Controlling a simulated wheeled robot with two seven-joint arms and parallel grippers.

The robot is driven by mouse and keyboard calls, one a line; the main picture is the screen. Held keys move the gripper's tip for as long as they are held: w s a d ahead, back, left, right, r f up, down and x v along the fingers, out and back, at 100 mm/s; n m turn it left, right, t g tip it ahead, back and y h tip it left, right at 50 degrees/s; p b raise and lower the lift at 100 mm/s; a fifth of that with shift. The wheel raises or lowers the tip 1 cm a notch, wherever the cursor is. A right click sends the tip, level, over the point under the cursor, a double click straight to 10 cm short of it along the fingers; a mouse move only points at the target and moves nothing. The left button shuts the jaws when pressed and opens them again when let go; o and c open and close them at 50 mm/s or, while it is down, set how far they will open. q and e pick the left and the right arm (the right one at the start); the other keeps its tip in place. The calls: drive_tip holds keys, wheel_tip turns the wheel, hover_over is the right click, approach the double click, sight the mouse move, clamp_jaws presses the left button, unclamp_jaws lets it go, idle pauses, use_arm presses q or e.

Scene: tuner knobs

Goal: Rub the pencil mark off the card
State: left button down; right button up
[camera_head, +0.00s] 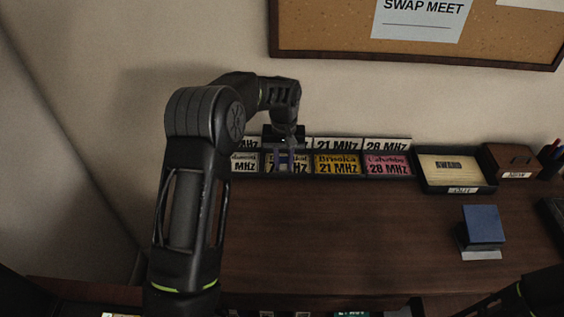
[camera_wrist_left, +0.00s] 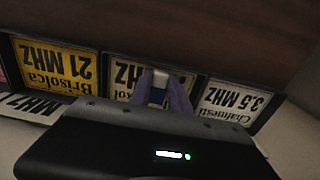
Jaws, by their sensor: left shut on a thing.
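My left gripper (camera_head: 285,163) is at the card rack by the wall. In the left wrist view its two bluish fingers (camera_wrist_left: 162,95) are shut on a small pale block (camera_wrist_left: 158,88), probably an eraser. The block is in front of a cream card (camera_wrist_left: 124,72) reading "MHZ", whose name and number are partly covered; I cannot tell whether it touches. This card (camera_head: 271,162) stands between a "3.5 MHZ" card (camera_wrist_left: 235,100) and a yellow "Brisolca 21 MHZ" card (camera_wrist_left: 57,68). No pencil mark can be made out. My right gripper is not in view.
A pink "28 MHz" card (camera_head: 388,165) is at the rack's right. Beyond it are a black tray (camera_head: 490,186) holding a cream card and a brown box (camera_head: 512,161). A blue-topped block (camera_head: 484,224) stands at right. The middle of the desk (camera_head: 350,235) is clear.

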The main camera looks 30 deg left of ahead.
use_arm(q)
drive_tip(key=shift+w+d+f, duration=0.1)
drive_tip(key=shift+w+d, duration=0.05)
drive_tip(key=shift+d, duration=0.55)
drive_tip(key=shift+w+d, duration=0.15)
drive_tip(key=shift+d, duration=0.5)
drive_tip(key=shift+s+a, duration=0.3)
drive_tip(key=shift+a, duration=0.5)
drive_tip(key=shift+s+a, duration=0.25)
drive_tip(key=shift+a, duration=0.5)
drive_tip(key=shift+r+p, duration=1.85)
drive_tip(key=shift+r, duration=1.3)
